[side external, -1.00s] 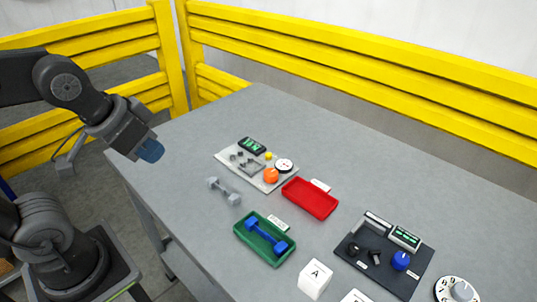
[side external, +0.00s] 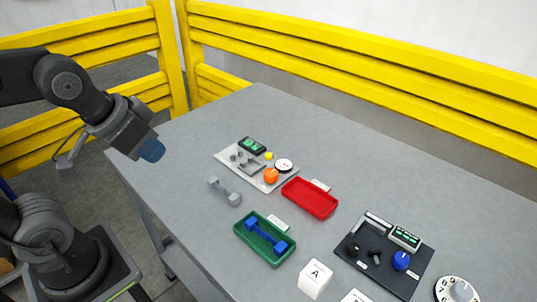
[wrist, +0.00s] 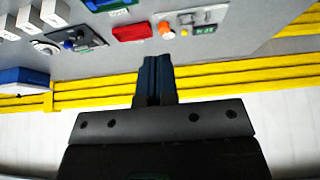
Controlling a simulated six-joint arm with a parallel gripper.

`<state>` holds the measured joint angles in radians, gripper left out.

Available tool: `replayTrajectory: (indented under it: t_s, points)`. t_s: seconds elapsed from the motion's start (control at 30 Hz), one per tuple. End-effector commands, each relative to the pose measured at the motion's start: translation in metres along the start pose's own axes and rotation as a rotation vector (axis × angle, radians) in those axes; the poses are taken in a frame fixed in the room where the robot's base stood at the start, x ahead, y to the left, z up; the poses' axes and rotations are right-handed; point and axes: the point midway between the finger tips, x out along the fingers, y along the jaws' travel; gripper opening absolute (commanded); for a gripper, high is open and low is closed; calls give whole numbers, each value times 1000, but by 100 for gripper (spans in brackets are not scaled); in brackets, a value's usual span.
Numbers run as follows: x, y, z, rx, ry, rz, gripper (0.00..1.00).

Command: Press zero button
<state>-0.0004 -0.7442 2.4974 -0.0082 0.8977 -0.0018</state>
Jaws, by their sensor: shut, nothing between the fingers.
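My gripper (side external: 151,151) hangs at the left, above and beyond the near-left table edge, apart from everything on the table. In the wrist view its dark blue fingers (wrist: 152,78) are together and empty. A light panel (side external: 227,156) lies on the table to its right. It carries a dark unit with a green display (side external: 252,146), a yellow button (side external: 268,155), an orange knob (side external: 271,175) and a white round dial (side external: 284,165). No label reading zero is legible there, so I cannot tell which part is the zero button.
Yellow rails (side external: 370,80) run behind.

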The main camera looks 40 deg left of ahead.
Motion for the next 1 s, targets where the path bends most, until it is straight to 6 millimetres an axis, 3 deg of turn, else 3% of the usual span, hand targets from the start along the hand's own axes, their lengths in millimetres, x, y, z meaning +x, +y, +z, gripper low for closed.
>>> replayTrajectory:
  t_s: [0.17, 0.4, 0.57, 0.8, 1.0]
  points:
    - [6, 12, -22, -106, -17, 78, 0]
    - [31, 35, -91, -451, -60, 273, 0]
    - [59, 38, -140, -726, -87, 374, 0]
    - [121, 20, -205, -1171, -122, 465, 0]
    - [188, -12, -239, -1553, -139, 481, 0]
